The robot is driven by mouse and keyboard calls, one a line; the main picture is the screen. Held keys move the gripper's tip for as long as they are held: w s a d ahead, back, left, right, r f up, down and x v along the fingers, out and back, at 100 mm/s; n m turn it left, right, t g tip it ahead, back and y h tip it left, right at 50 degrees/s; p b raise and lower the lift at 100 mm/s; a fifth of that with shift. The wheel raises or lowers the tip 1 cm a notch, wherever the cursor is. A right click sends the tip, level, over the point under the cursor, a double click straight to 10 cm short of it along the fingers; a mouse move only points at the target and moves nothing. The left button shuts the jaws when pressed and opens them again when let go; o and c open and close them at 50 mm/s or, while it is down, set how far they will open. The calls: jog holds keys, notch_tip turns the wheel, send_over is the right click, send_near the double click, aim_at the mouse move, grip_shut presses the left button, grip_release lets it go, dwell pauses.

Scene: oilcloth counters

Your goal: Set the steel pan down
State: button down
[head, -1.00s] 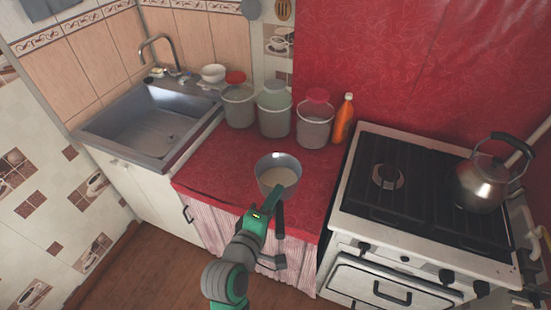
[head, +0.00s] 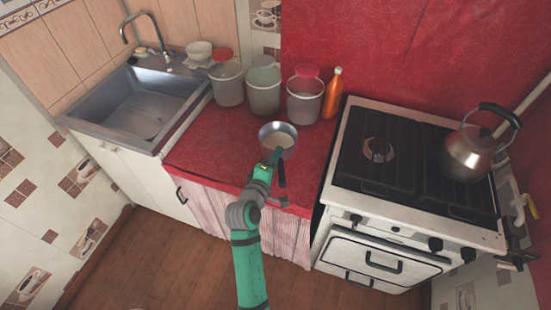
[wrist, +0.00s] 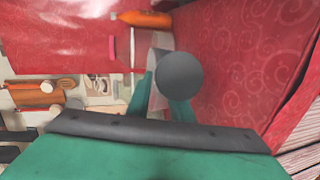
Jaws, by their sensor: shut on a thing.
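The steel pan (head: 278,138) is an open, round grey pan with a pale inside. In the head view it is over the middle of the red counter, in front of the buckets, and looks about level. Its dark handle (head: 281,176) points toward me. My gripper (head: 274,158) is shut on the pan at its near side, where the handle starts. In the wrist view a dark round end (wrist: 180,74), probably the handle's, hides much of the space between my green fingers. I cannot tell whether the pan's base touches the counter.
Several lidded buckets stand behind the pan, one with a pink lid (head: 305,98), beside an orange bottle (head: 332,92). The stove (head: 400,195) with a kettle (head: 468,150) is to the right; the sink (head: 140,105) is left. Red counter (head: 215,150) is bare left of the pan.

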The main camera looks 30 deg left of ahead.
jog(key=shift+w+a+f, duration=0.1)
jog(key=shift+w+f, duration=0.1)
jog(key=shift+f, duration=0.7)
jog(key=shift+w+f, duration=0.2)
jog(key=shift+f, duration=0.65)
jog(key=c, duration=1.6)
grip_release()
jog(key=shift+f, duration=0.3)
jog(key=shift+s+r, duration=0.1)
jog(key=shift+r, duration=0.05)
jog(key=v, duration=1.2)
